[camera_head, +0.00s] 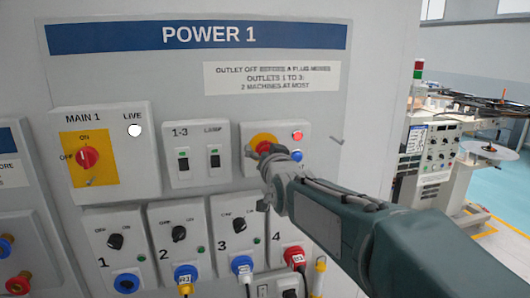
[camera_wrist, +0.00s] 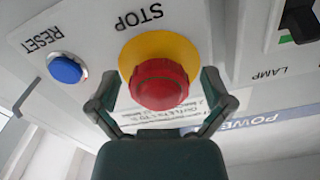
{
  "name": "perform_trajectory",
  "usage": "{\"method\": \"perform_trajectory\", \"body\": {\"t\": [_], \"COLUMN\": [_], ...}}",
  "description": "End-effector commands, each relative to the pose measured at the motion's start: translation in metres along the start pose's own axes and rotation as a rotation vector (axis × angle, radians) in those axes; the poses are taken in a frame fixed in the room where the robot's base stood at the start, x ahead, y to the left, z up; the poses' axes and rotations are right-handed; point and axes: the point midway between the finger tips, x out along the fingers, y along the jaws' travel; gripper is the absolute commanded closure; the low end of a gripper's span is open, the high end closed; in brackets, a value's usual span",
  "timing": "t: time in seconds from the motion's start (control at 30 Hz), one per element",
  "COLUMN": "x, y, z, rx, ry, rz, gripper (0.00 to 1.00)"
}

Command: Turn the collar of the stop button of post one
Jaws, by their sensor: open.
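The stop button has a red knob (camera_wrist: 160,85) on a round yellow plate (camera_wrist: 158,47), marked STOP in the wrist view. My gripper (camera_wrist: 158,82) is open, with one finger on each side of the red knob. I cannot tell whether the fingers touch it. In the head view my gripper (camera_head: 268,160) reaches to the yellow plate (camera_head: 262,140) on the POWER 1 panel (camera_head: 200,60) and hides part of the knob.
A blue RESET button (camera_wrist: 65,69) is close beside the stop button. Sockets and plugs (camera_head: 186,274) project below. A machine (camera_head: 430,155) stands at the right.

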Motion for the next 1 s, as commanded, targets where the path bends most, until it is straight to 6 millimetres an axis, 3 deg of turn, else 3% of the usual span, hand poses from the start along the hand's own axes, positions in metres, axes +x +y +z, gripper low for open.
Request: {"method": "perform_trajectory", "body": {"t": [0.2, 0.3, 0.4, 0.77, 1.0], "x": [0.0001, 0.0000, 0.0000, 0.0002, 0.0003], "y": [0.0002, 0.0002, 0.0002, -0.0001, -0.0003], "z": [-0.0003, -0.0002, -0.0001, 0.0000, -0.0002], "rx": [0.000, 0.000, 0.000, 0.023, 0.143], "ry": [0.000, 0.000, 0.000, 0.000, 0.001], "rz": [0.000, 0.000, 0.000, 0.000, 0.000], "gripper": [0.00, 0.45, 0.81, 0.81, 0.81]}}
